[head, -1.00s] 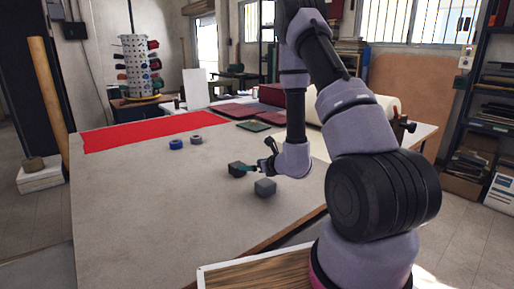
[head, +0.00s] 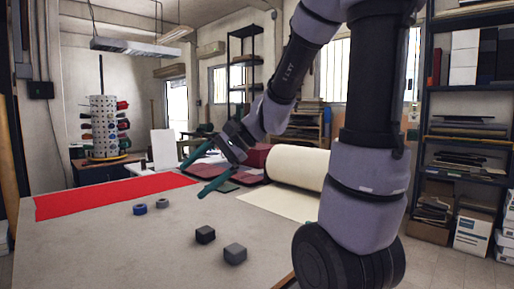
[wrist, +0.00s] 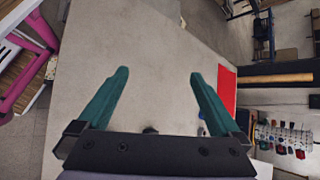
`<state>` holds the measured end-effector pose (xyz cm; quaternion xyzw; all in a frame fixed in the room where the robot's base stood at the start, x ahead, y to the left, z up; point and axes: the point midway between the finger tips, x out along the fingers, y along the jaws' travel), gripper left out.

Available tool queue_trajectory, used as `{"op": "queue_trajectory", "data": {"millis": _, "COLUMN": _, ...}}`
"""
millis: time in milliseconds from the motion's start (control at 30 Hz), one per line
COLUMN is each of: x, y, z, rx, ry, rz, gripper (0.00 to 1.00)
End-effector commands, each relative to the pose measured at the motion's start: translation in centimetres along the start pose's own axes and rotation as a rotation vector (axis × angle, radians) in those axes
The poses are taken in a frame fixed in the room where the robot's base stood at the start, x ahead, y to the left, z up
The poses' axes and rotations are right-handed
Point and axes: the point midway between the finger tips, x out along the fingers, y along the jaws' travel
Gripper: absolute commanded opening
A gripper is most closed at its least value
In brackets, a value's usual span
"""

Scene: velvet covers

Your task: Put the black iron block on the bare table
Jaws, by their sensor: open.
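The black block (head: 205,234) sits on the bare grey table (head: 110,250), apart from the red cloth. A lighter grey block (head: 235,253) stands close beside it, to the right and nearer, with a small gap between them. My gripper (head: 192,183) is raised above the table, higher than both blocks, with its teal fingers spread and nothing between them. In the wrist view my gripper (wrist: 158,75) is also open and empty over bare table. A small dark shape shows at the gripper's base there; I cannot tell what it is.
A red cloth (head: 110,195) covers the table's far left. A blue ring (head: 139,209) and a grey ring (head: 162,203) lie on bare table. A cream roll (head: 298,166) and dark red covers (head: 195,173) lie at the back. The left front table is clear.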

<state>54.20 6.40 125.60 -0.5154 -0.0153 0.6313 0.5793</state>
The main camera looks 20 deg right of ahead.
Motion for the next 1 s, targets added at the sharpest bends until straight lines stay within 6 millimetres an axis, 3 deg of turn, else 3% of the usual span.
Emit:
{"op": "queue_trajectory", "data": {"millis": 200, "x": -6.2, "y": 3.1, "z": 1.4, "rx": -0.382, "ry": 0.267, "rz": 0.161, "gripper": 1.00}}
{"op": "queue_trajectory", "data": {"millis": 500, "x": -13.7, "y": 4.7, "z": 1.2, "rx": -0.716, "ry": 0.610, "rz": 0.297, "gripper": 1.00}}
{"op": "queue_trajectory", "data": {"millis": 667, "x": -15.1, "y": 4.8, "z": 1.2, "rx": -0.764, "ry": 0.670, "rz": 0.319, "gripper": 1.00}}
{"op": "queue_trajectory", "data": {"millis": 1000, "x": -15.1, "y": 4.8, "z": 1.2, "rx": -0.766, "ry": 0.671, "rz": 0.321, "gripper": 1.00}}
